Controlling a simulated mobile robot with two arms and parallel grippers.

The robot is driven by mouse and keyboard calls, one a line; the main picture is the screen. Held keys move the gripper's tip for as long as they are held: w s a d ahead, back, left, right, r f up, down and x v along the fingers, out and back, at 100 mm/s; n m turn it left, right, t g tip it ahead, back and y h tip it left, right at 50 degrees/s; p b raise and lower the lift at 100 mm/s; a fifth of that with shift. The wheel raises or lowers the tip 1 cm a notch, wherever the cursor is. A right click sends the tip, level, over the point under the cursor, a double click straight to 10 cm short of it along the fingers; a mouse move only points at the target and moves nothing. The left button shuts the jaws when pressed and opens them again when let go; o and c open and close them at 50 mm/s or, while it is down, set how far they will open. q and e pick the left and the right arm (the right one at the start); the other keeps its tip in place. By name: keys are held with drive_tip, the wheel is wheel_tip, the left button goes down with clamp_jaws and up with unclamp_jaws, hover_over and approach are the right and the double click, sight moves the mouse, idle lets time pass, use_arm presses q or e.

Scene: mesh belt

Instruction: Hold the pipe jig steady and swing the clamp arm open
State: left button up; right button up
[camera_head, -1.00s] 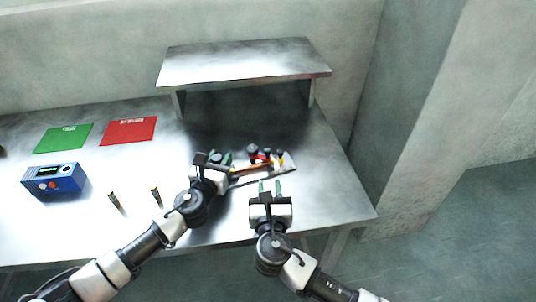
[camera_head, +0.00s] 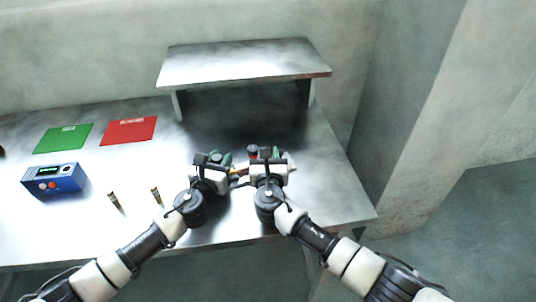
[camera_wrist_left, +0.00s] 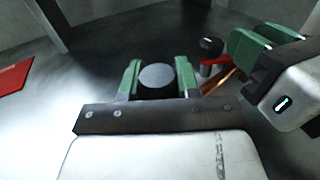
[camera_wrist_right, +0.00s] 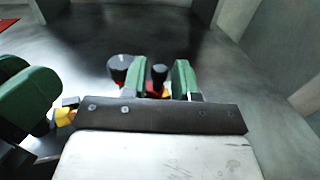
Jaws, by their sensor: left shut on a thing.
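The pipe jig is mostly hidden behind my grippers in the head view; a red part with a black knob (camera_head: 252,151) shows between them. My left gripper (camera_head: 221,159) is shut on a black round-topped post (camera_wrist_left: 157,77) at the jig's left side. A copper-coloured pipe (camera_wrist_left: 221,80) and the black knob on red (camera_wrist_left: 211,46) show to its right in the left wrist view. My right gripper (camera_head: 265,153) is over the jig's right part. Its green fingers stand apart on either side of a small black knob (camera_wrist_right: 158,73), with gaps visible. I cannot make out the clamp arm's angle.
A raised metal shelf (camera_head: 245,64) stands behind the jig. A green mat (camera_head: 63,138), a red mat (camera_head: 129,131), a blue device (camera_head: 54,179) and two small pegs (camera_head: 115,202) (camera_head: 156,196) lie to the left. My grippers are close together. The table's front edge is near.

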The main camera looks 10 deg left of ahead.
drive_tip(key=shift+c, duration=0.3)
clamp_jaws()
drive_tip(key=shift+w+d+n+y, duration=0.1)
drive_tip(key=shift+w+n+y, duration=0.1)
drive_tip(key=shift+n+y, duration=0.3)
drive_tip(key=shift+w+d+n+y, duration=0.15)
drive_tip(key=shift+n+y, duration=0.15)
drive_tip(key=shift+y, duration=0.4)
drive_tip(key=shift+a, duration=0.1)
drive_tip(key=shift+o, duration=0.3)
unclamp_jaws()
drive_tip(key=shift+s, duration=0.1)
drive_tip(key=v, duration=1.1)
drive_tip(key=shift+s+r, duration=0.25)
drive_tip(key=shift+s, duration=0.15)
drive_tip(key=shift+c, duration=0.2)
